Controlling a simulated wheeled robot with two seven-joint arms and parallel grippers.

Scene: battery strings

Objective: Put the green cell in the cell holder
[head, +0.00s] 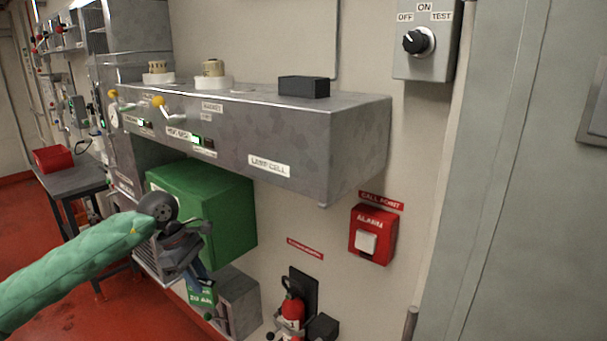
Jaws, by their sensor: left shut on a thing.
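My left gripper (197,270) reaches in from the left on its green-sleeved arm. It points down in front of the lower part of the green box (222,205). I cannot clearly pick out the green cell or the cell holder. A grey metal shelf (340,130) carries a label that seems to read "LAMP CELL". My right gripper is not in view.
A red alarm call point (372,233) and a switch box (425,42) are on the wall. A fire extinguisher (292,312) stands low down. A dark table (75,182) with a red bin (53,158) is at the left. The red floor shows at the lower left.

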